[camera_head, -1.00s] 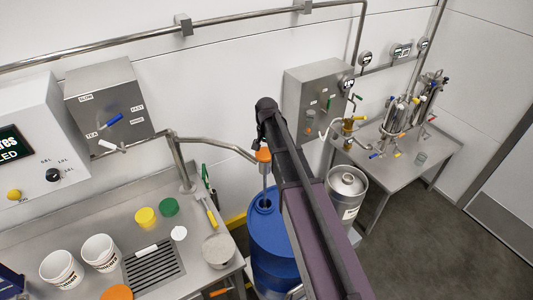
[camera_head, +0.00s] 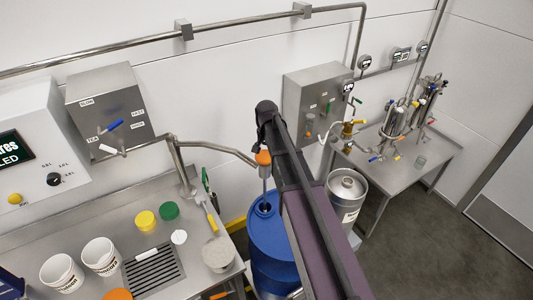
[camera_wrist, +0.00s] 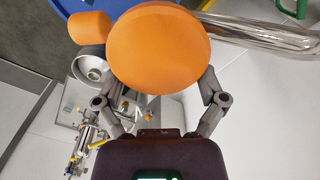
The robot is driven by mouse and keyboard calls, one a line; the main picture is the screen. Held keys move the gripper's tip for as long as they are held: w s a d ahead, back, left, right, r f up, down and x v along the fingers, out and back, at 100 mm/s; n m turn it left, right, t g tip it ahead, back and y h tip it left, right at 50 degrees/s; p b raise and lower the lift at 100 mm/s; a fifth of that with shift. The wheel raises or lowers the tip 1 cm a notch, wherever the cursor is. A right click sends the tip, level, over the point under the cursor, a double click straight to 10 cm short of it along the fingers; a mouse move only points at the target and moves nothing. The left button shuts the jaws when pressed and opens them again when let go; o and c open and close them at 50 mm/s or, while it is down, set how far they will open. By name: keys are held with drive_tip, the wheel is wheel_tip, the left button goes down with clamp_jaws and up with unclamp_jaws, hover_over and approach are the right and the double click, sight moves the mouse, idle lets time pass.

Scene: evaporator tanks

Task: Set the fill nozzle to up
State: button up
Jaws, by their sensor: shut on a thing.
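The fill nozzle is a bent metal pipe (camera_head: 225,148) that comes from the left. It ends in an orange part (camera_head: 263,157) over the blue drum (camera_head: 268,228), with a thin tube below pointing down toward the drum's opening. In the wrist view a large round orange knob (camera_wrist: 160,48) fills the top middle, with a smaller orange piece (camera_wrist: 87,27) to its left. My gripper (camera_wrist: 158,88) has a finger on each side of the knob and is shut on it. The knob hides the fingertips. In the head view my arm hides the gripper.
A steel bench (camera_head: 110,210) with white tubs (camera_head: 62,272), coloured lids and a drain grate stands at left. A steel keg (camera_head: 347,188) is right of the drum. A table (camera_head: 425,160) with filter equipment stands farther right. Open floor lies at lower right.

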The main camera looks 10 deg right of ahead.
wheel_tip(320, 180, up, 17)
drive_tip(key=p, duration=1.6)
drive_tip(key=shift+f, duration=0.1)
drive_tip(key=o, duration=1)
